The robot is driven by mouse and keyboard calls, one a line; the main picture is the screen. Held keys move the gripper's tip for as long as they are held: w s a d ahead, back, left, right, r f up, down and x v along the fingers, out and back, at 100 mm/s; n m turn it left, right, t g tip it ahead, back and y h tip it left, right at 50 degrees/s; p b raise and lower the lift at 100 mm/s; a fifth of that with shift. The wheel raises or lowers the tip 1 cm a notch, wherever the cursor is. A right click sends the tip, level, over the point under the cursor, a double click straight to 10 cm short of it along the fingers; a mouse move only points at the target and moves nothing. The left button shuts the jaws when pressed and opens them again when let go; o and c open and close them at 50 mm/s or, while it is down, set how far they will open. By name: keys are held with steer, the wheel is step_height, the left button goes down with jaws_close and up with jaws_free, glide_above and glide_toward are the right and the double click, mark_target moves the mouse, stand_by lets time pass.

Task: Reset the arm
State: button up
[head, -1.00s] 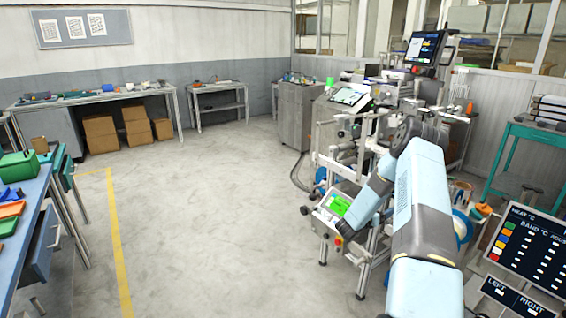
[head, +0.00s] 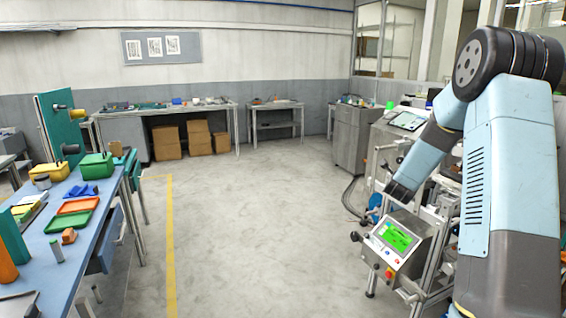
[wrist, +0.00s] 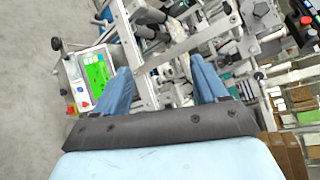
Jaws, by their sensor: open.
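My gripper (wrist: 163,82) is open in the wrist view, with its two blue fingers apart. No object is held between them. Behind them lies the metal frame of a machine (wrist: 150,55). In the head view my arm rises at the right, bends at a high black elbow, and its forearm slopes down to the left. The dark end of the arm (head: 399,188) appears above the control box with a green screen (head: 398,238). The control box also shows left of the fingers in the wrist view (wrist: 96,72). Whether anything touches my gripper cannot be told.
A blue workbench (head: 72,258) with trays and boxes stands at the left. A grey cabinet (head: 352,140) and a long table (head: 238,128) with cardboard boxes under it stand at the back. The floor (head: 260,230) between is open, with a yellow line.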

steer(key=s+a+r+n+g+y, duration=0.2)
steer(key=s+a+r+n+y, duration=0.4)
steer(key=s+a+r+n, duration=1.05)
steer(key=s+a+n+g, duration=0.2)
steer(key=s+n, duration=0.4)
steer(key=s, duration=1)
steer(key=s+a+f+n+g+y, duration=0.1)
steer(key=s+n, duration=0.5)
steer(key=s, duration=1)
steer(key=shift+s+a+g, duration=0.3)
steer(key=shift+a+g, duration=0.25)
steer(key=shift+g, duration=0.65)
